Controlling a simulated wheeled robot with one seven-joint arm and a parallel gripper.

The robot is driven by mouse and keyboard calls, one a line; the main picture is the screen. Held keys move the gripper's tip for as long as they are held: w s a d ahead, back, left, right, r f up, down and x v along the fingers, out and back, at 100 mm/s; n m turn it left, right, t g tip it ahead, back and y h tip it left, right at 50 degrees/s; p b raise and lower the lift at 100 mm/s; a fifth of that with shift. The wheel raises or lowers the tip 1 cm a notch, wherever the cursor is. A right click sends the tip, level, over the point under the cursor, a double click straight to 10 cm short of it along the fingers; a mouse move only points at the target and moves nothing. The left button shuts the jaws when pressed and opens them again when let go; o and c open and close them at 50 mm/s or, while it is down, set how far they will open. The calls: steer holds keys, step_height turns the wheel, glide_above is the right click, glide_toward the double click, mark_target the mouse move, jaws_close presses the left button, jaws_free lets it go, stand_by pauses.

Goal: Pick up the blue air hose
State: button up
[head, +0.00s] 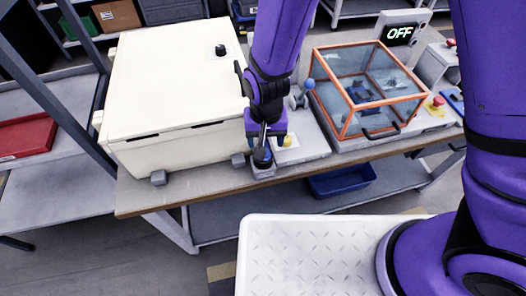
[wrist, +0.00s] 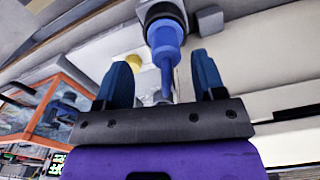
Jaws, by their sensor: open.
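A blue tapered piece with a thin shaft (wrist: 165,42) stands in the gap between my fingers in the wrist view. It may be the end of the blue air hose, but I cannot make out a length of hose. In the head view its dark blue round part (head: 262,158) shows just below my gripper (head: 265,140), at the table's front edge, partly hidden by it. My gripper's two dark blue fingers (wrist: 162,63) are open, one on each side of the piece. I see gaps between the fingers and the piece.
A large cream box (head: 170,90) stands close on the left. An orange-framed clear case (head: 365,90) stands on the right, with a blue ball knob (head: 308,85) near it. A yellow button (head: 288,141) is just right of my gripper. A blue bin (head: 342,180) sits below the tabletop.

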steer(key=shift+w+a+f, duration=0.1)
steer(key=shift+a+f, duration=0.05)
steer(key=shift+f, duration=1.05)
steer(key=shift+w+a+f, duration=0.1)
steer(key=shift+a+f, duration=0.05)
steer(key=shift+f, duration=1)
steer(key=shift+s, duration=0.1)
steer(key=c, duration=1.1)
steer(key=shift+r, duration=0.2)
